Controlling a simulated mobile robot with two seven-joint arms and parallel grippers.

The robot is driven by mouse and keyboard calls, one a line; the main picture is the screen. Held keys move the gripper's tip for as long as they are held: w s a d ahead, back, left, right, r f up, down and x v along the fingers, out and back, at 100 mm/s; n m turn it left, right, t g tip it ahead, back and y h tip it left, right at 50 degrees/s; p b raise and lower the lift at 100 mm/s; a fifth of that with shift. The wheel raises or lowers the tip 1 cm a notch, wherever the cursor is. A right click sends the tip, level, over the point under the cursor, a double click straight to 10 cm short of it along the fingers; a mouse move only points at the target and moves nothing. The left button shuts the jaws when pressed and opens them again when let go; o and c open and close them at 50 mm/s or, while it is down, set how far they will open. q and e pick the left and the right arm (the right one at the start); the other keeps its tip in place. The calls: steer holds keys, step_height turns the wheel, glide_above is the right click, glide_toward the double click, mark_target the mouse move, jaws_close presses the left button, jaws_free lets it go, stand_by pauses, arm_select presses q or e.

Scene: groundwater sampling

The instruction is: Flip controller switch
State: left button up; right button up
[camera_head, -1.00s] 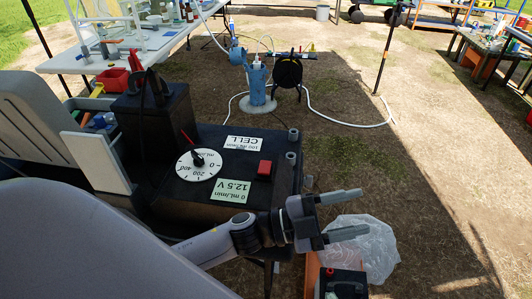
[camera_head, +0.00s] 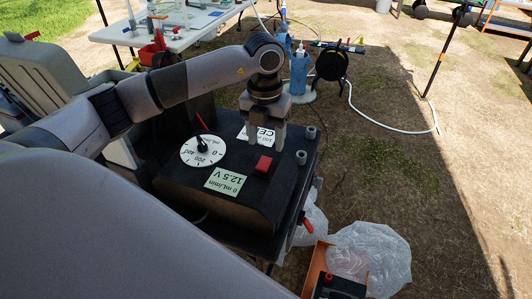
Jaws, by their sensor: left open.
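A pale green label (camera_head: 226,180) reads 0 mL/min and 12.5 V. A white label (camera_head: 242,133) marked CELL is partly hidden by my gripper. My left gripper (camera_head: 265,146) points down over the controller top, just behind the red switch. Its two fingers are apart with nothing between them. I cannot tell whether the fingertips touch the box. My right gripper is not in view.
Grey posts (camera_head: 301,157) stand at the controller's right edge. An orange crate (camera_head: 317,265) and clear plastic bags (camera_head: 370,255) lie in front at right. A blue pump (camera_head: 299,72), a black reel (camera_head: 330,62) and a white table (camera_head: 180,35) are behind. Open ground lies right.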

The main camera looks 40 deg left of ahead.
mark_target(264, 163)
arm_select(q)
steer(key=shift+w+a, duration=0.1)
steer(key=shift+a, duration=0.3)
step_height(264, 163, down, 7)
steer(key=shift+r+p, duration=0.1)
steer(key=shift+p, duration=0.35)
steer(key=shift+c, duration=0.3)
